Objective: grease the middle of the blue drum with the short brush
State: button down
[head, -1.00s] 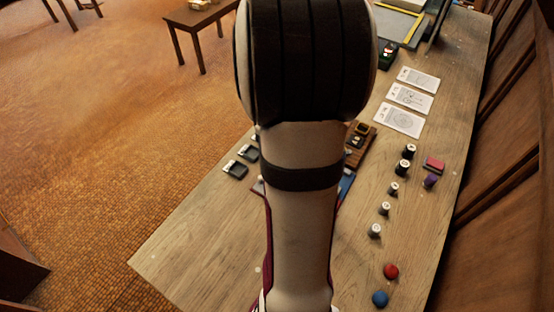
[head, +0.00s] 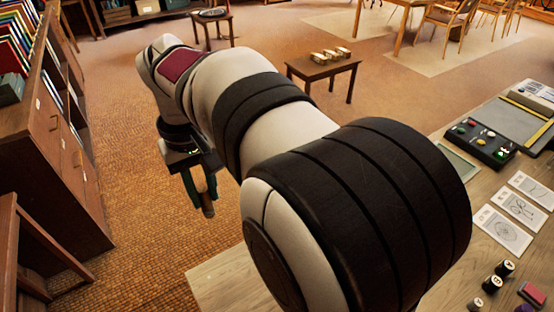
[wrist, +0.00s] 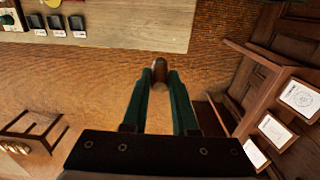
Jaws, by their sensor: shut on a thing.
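My gripper (head: 203,190), with dark green fingers, hangs over the carpet to the left of the bench in the head view. It is shut on a short brown wooden handle (head: 208,209), which points down below the fingertips. In the wrist view the rounded brown end of the handle (wrist: 160,66) shows between the fingertips (wrist: 160,78). I cannot make out bristles, so I cannot confirm it is the short brush. I cannot pick out the blue drum in either current view; my arm covers much of the bench in the head view.
The bench (head: 222,282) holds cards (head: 521,208), a black button box (head: 480,138) and black-topped knobs (head: 492,283). A bookcase (head: 60,150) stands at left, a small table (head: 322,68) behind. In the wrist view several black square pieces (wrist: 57,27) line the bench edge.

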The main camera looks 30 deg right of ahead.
dwell(0.4)
jog(key=s+d+f+m, duration=0.2)
jog(key=d+f, duration=0.2)
jog(key=d, duration=0.4)
jog(key=s+d+f+m, duration=0.2)
jog(key=d+f+m, duration=0.15)
jog(key=d, duration=0.45)
jog(key=shift+s+d+f+m, duration=0.6)
jog(key=shift+s+d+f, duration=1.2)
jog(key=shift+f, duration=0.2)
jog(key=shift+s+d+f+m, duration=0.55)
jog(key=shift+s+d+f, duration=1.1)
jog(key=shift+s+f, duration=0.35)
jog(key=shift+s+d+f+m, duration=0.6)
jog(key=shift+s+d+f, duration=1.2)
jog(key=shift+f, duration=0.25)
jog(key=shift+f, duration=0.65)
jog(key=shift+a, duration=0.3)
jog(key=shift+d, duration=0.45)
jog(key=shift+a, duration=0.45)
